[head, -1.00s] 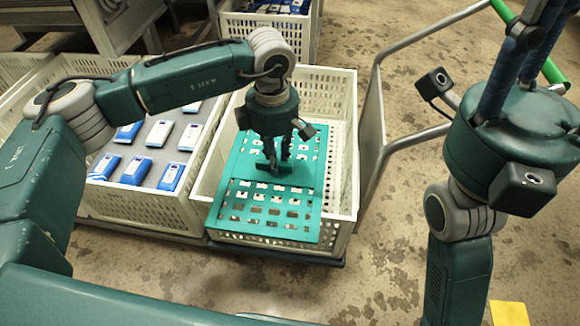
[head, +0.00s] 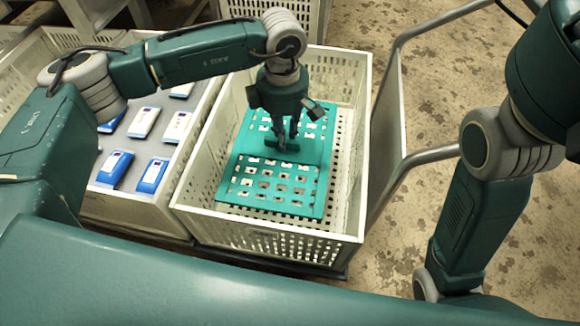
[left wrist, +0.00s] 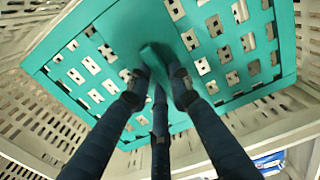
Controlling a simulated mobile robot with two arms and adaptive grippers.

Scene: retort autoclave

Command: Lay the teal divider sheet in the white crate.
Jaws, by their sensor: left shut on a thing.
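The teal divider sheet (head: 270,184) is a flat panel with rows of square holes. It is inside the walls of the white crate (head: 268,238) in the head view, closer to the crate's left side. My left gripper (head: 282,146) is shut on a raised grip at the sheet's middle. The left wrist view shows the sheet (left wrist: 95,55) with the fingers (left wrist: 160,72) closed on that grip and crate walls around it. I cannot tell whether the sheet touches the crate floor. My right gripper is out of view; only part of that arm shows at the right.
A second white crate (head: 132,212) on the left holds several blue-and-white packs (head: 152,175) on a grey sheet. A metal tube frame (head: 420,158) stands right of the white crate. Another crate (head: 312,12) is at the back. The floor at the right is bare.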

